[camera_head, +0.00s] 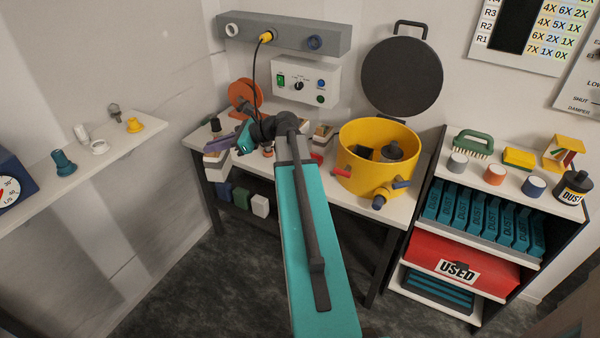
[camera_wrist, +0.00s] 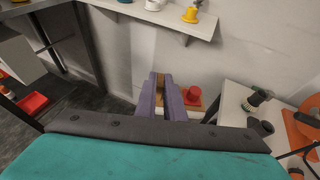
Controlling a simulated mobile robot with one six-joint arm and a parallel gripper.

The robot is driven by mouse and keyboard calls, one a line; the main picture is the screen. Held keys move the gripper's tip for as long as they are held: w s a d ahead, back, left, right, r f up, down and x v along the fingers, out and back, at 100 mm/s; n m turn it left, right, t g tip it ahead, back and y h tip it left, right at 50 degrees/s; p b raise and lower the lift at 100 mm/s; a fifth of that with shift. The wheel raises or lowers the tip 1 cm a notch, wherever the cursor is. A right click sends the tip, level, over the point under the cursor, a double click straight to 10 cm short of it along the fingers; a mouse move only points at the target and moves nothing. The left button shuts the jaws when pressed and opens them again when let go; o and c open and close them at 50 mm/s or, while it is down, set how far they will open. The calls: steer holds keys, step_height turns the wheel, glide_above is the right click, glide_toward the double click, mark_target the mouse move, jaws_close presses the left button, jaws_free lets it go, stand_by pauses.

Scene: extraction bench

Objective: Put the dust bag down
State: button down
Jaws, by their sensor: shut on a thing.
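My gripper (camera_head: 219,142) has purple fingers and is above the left end of the white bench (camera_head: 315,190). In the wrist view my gripper (camera_wrist: 168,98) is shut with a narrow brown thing (camera_wrist: 160,86) between its fingers. Most of that thing is hidden by the fingers, so I cannot tell whether it is the dust bag. Teal packs marked DUST (camera_head: 470,207) stand in a row on the right-hand shelf. A tan and white block (camera_head: 216,165) shows just below my gripper at the bench's left edge.
An open yellow drum (camera_head: 352,162) stands at the bench's right; its dark round lid (camera_head: 402,75) is up behind it. A red drawer marked USED (camera_head: 460,262) is below the packs. A wall shelf (camera_head: 100,150) with small fittings is at left. The floor in front is clear.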

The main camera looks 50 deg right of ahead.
steer(key=s+d+m+t+h+b, duration=0.1)
steer(key=s+d, duration=0.4)
steer(key=d, duration=0.9)
steer(key=s+d+m+t+h+b, duration=0.1)
steer(key=s+d+m+h+b, duration=0.2)
steer(key=d, duration=1.1)
steer(key=shift+s+d+r+h+b, duration=0.25)
steer(key=shift+s+r+b, duration=0.2)
steer(key=shift+s+b, duration=0.6)
steer(key=shift+w+f, duration=0.1)
steer(key=shift+w, duration=0.05)
step_height(320, 180, down, 6)
steer(key=shift+f, duration=2.05)
steer(key=c, duration=1.9)
jaws_free()
steer(key=shift+o, duration=0.2)
